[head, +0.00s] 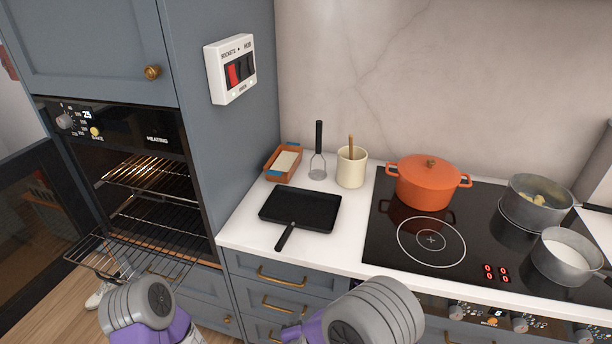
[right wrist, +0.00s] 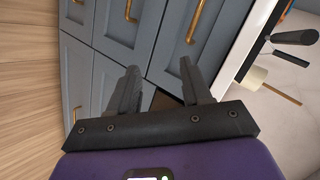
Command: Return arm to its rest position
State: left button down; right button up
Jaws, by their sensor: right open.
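My right gripper (right wrist: 159,68) shows in the right wrist view. Its two dark fingers stand apart with nothing between them, in front of grey-blue drawer fronts below the counter. In the head view my right arm comes in at the bottom middle, in front of the drawers and the hob's front edge, and its fingers are not seen there. My left arm comes in at the bottom left, in front of the lower cabinets near the oven rack. The left gripper's fingers are out of the picture.
The oven (head: 150,165) is open with a wire rack (head: 130,256) sticking out. The white counter (head: 255,232) holds a black pan (head: 300,209), a masher (head: 318,150), a brown dish (head: 283,162) and a cream crock (head: 351,167). An orange pot (head: 427,184) and grey pans (head: 570,255) stand on the hob.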

jog(key=s+d+f+n+g+y, duration=0.1)
jog(key=s+d+f+n+g, duration=0.25)
jog(key=f, duration=0.35)
jog(key=s+d+f+n+g+y, duration=0.1)
jog(key=s+d+f+n+g, duration=0.2)
jog(key=d+f, duration=0.25)
jog(key=s+d+f+n+g+y, duration=0.2)
jog(key=s+f+n, duration=0.3)
jog(key=s, duration=0.4)
jog(key=shift+s+d+g+y, duration=0.2)
jog(key=shift+s+g+y, duration=0.15)
jog(key=shift+g, duration=0.5)
